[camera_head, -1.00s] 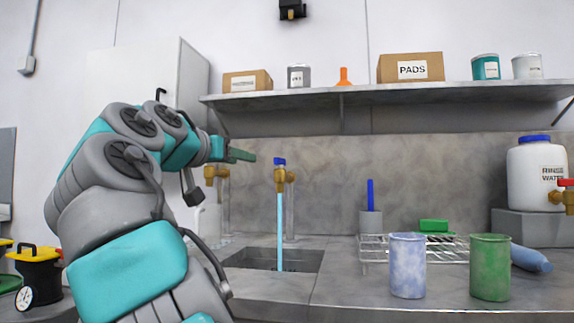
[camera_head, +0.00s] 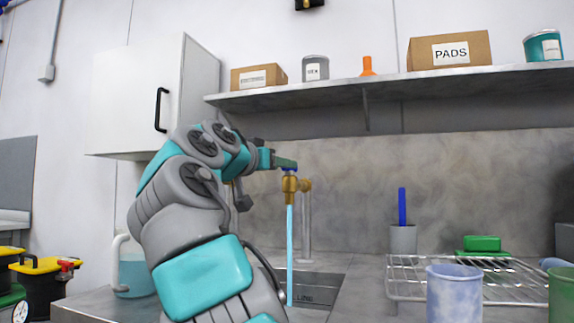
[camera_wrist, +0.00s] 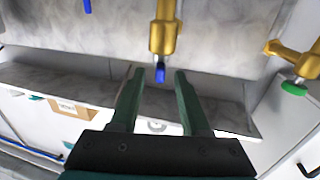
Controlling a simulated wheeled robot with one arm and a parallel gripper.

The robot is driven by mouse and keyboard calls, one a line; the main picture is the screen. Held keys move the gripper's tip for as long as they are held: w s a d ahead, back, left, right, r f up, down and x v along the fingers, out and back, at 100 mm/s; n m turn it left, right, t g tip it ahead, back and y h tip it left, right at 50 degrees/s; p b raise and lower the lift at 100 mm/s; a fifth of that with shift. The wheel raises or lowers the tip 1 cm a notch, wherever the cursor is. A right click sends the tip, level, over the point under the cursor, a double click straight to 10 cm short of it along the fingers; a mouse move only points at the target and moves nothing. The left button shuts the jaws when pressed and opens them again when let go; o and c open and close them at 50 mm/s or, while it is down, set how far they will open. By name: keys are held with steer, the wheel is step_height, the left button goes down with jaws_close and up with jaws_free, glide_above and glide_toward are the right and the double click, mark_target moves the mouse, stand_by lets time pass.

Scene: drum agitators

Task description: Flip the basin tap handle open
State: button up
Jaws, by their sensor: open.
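The brass basin tap (camera_head: 290,184) stands at the back of the sink, with a small blue handle (camera_head: 290,169) on top. A light blue column like running water (camera_head: 290,255) drops from its spout into the basin (camera_head: 318,288). My gripper (camera_head: 288,162) is at the height of the handle, close beside or over it. In the wrist view my gripper (camera_wrist: 158,73) is open, with the blue handle (camera_wrist: 160,74) between the tips of its two dark green fingers. No grip on the handle shows, and contact cannot be told.
A second brass tap (camera_wrist: 295,60) with a green handle (camera_wrist: 293,88) shows in the wrist view. A shelf (camera_head: 430,80) with boxes and cans runs above. A wire rack (camera_head: 405,278) and blue-white beaker (camera_head: 454,295) stand right of the sink. A white cabinet (camera_head: 150,95) hangs left.

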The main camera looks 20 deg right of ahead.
steer(key=x, duration=0.3)
steer(key=shift+w, duration=0.1)
jaws_close()
stand_by(0.5)
